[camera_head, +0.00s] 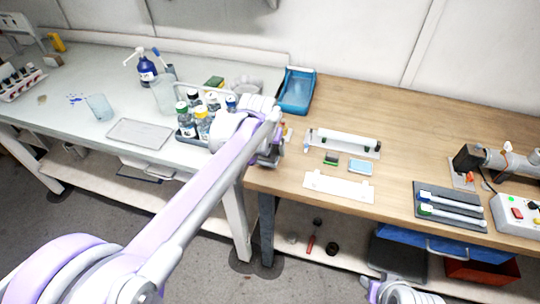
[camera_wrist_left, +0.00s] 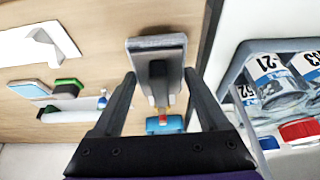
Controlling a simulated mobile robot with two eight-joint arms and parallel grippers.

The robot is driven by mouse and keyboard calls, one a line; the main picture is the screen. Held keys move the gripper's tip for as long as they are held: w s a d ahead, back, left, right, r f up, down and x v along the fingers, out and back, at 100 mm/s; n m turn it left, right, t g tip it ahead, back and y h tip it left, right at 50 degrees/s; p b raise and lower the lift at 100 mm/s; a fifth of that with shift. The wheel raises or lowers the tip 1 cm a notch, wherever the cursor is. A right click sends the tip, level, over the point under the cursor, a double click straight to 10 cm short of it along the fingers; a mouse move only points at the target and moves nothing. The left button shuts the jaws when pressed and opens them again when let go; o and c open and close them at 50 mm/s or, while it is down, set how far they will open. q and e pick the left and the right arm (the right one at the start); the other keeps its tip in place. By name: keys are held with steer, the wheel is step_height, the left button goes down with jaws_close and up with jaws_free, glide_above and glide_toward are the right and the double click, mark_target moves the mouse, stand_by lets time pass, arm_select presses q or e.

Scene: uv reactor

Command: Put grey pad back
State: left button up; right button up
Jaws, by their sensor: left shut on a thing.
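My left gripper (camera_head: 268,152) is over the left edge of the wooden bench, beside the bottle tray. In the left wrist view its two fingers (camera_wrist_left: 158,72) are shut on a grey pad (camera_wrist_left: 146,44) with a darker block on its near side. The pad is at the fingertips, with wood behind it. In the head view the arm and gripper hide most or all of this pad. My right gripper (camera_head: 395,291) shows only partly at the bottom edge; its fingers cannot be made out.
The wooden bench holds a white plate (camera_head: 338,187), a green block (camera_head: 331,158), a pale blue pad (camera_head: 360,166), a white holder (camera_head: 343,143) and a blue tray (camera_head: 296,92). Bottles (camera_head: 203,124) stand close left of the gripper. Bare wood lies right of the blue tray.

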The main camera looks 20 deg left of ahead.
mark_target(270, 156)
arm_select(q)
steer(key=shift+f, duration=1.65)
steer(key=shift+f, duration=0.15)
steer(key=o, duration=1.2)
steer(key=v, duration=1.2)
steer(key=shift+t, duration=0.3)
steer(key=s+a+f, duration=0.1)
steer(key=s+f, duration=0.3)
steer(key=s, duration=0.3)
steer(key=s+f, duration=0.5)
steer(key=s, duration=0.3)
steer(key=s+a+f, duration=0.1)
steer(key=s+f, duration=0.4)
steer(key=s, duration=0.3)
steer(key=shift+a+p, duration=0.35)
steer(key=shift+p, duration=0.05)
